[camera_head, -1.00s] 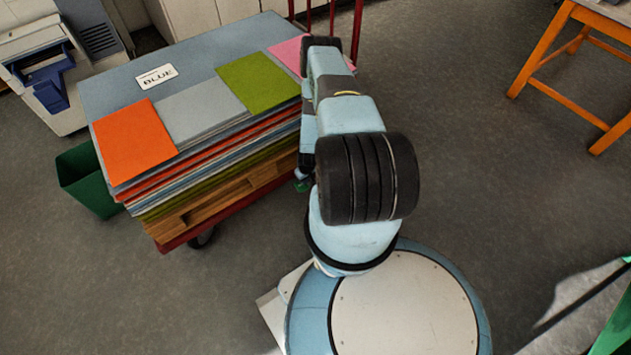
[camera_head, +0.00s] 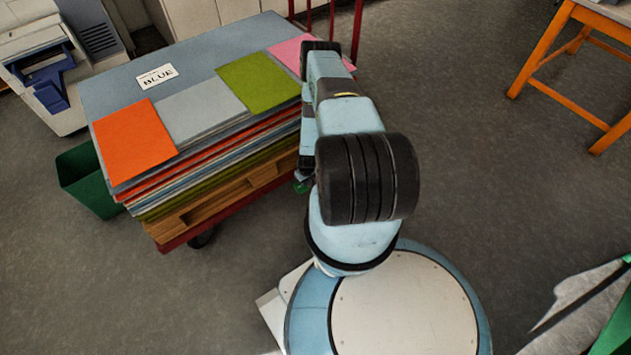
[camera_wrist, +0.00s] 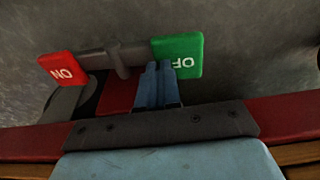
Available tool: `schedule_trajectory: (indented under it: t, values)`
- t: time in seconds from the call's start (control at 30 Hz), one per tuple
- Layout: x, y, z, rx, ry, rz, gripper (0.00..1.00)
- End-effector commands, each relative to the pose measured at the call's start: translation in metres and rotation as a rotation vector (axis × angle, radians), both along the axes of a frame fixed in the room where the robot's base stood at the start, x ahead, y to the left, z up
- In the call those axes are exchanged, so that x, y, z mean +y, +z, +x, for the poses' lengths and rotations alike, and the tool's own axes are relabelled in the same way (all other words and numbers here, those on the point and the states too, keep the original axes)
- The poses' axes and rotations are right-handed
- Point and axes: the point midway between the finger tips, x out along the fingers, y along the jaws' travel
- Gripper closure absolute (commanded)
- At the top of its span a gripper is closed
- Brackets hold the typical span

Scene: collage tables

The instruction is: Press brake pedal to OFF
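The brake pedal has a green OFF plate (camera_wrist: 188,50) and a red ON plate (camera_wrist: 62,69), joined by a dark grey bar (camera_wrist: 118,57) in the wrist view. A small green bit of the OFF plate (camera_head: 301,186) shows low beside the trolley in the head view. My gripper (camera_wrist: 159,66) has its blue fingers close together, with nothing visible between them. Its tips overlap the left part of the OFF plate in the picture; I cannot tell if they touch it. In the head view my arm hides the fingers.
The trolley (camera_head: 190,239) carries a wooden pallet and stacked coloured sheets left of my arm. Its red edge (camera_wrist: 285,110) crosses the wrist view. A green bin (camera_head: 88,185) stands at left, an orange-legged table (camera_head: 545,50) at upper right.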

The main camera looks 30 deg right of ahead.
Motion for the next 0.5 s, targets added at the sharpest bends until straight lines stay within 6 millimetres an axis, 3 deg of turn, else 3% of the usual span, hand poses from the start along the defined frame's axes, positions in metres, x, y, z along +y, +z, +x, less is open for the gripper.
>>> schedule_trajectory:
  t: [0.5]
  values:
    - [-0.0012, -0.0065, -0.0002, 0.0, 0.0, -0.002, 1.0]
